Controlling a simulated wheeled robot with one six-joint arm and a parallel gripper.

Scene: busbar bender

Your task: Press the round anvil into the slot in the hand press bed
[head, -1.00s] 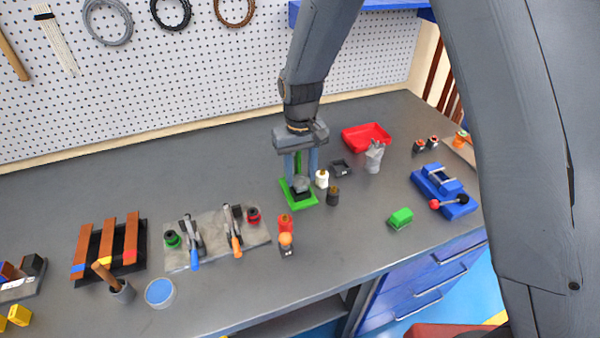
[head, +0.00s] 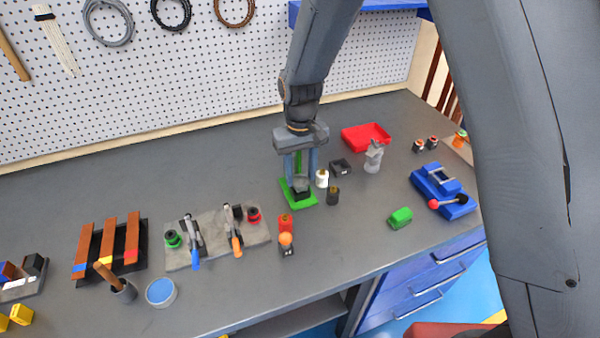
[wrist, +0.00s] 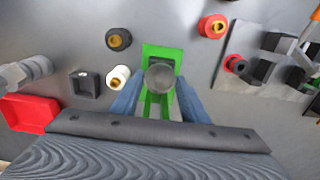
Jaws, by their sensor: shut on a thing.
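The green hand press (head: 306,202) stands on the bench, with a dark bed block on its base and a green upright behind. It also shows in the wrist view (wrist: 150,51). The round anvil, a grey disc seen from above in the wrist view (wrist: 160,75), is between my fingers over the press bed. My gripper (head: 300,178) points down at the press, its two blue-grey fingers shut on the anvil. The anvil's underside and the slot are hidden, so I cannot tell how deep it sits.
Close right of the press stand a white cylinder (head: 322,178) and a black one (head: 333,196). A black square holder (head: 340,167) and red tray (head: 366,136) lie behind. A red-orange cylinder (head: 285,224) stands in front. Bench between press and green block (head: 400,217) is clear.

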